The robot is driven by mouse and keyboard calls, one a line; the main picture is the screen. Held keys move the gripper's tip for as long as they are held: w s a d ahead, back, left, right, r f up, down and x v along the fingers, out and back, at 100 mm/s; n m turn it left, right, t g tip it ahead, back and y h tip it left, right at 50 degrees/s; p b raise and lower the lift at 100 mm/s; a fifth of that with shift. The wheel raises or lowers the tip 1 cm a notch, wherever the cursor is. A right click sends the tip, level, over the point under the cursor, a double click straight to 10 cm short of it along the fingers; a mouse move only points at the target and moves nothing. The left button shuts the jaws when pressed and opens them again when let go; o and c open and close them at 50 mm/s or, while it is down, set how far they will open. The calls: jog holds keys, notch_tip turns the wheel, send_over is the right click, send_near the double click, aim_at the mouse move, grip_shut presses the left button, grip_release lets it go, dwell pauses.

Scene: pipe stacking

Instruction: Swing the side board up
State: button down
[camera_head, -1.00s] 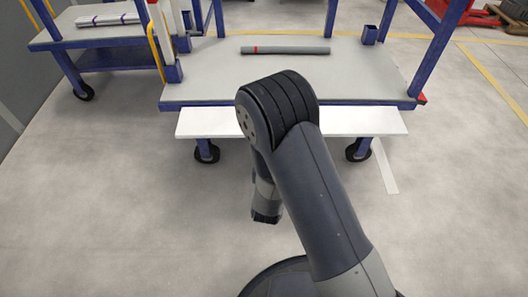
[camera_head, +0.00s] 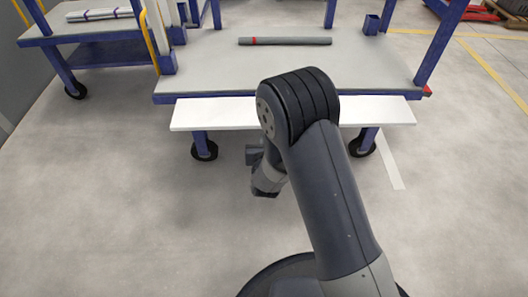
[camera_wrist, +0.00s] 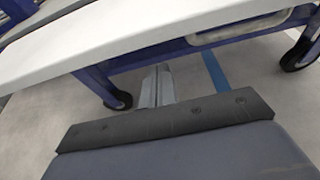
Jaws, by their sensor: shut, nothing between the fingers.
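The white side board (camera_head: 210,113) runs along the front of the blue cart, a little below the edge of its grey top. In the wrist view the side board (camera_wrist: 150,30) crosses the upper part of the picture as a long pale slab. My gripper (camera_wrist: 157,84) is shut and empty, its grey fingers pointing toward the cart below the board's near edge. I see no contact between them. In the head view my arm covers part of the board's middle, and the fingers are hard to make out.
The cart's grey top (camera_head: 210,70) carries a grey pipe with a red band (camera_head: 290,41). Blue posts stand at its corners. Black wheels (camera_head: 204,150) are under the cart. Another blue cart (camera_head: 90,30) stands at the left. The floor in front is clear.

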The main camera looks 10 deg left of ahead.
jog(key=shift+r, duration=1.1)
jog(key=shift+r, duration=0.15)
jog(key=shift+s+d+r+g+h+p, duration=0.1)
jog(key=shift+r+g+h+p, duration=0.25)
jog(key=shift+g+p, duration=0.45)
jog(key=shift+r+p, duration=0.3)
jog(key=shift+p, duration=0.4)
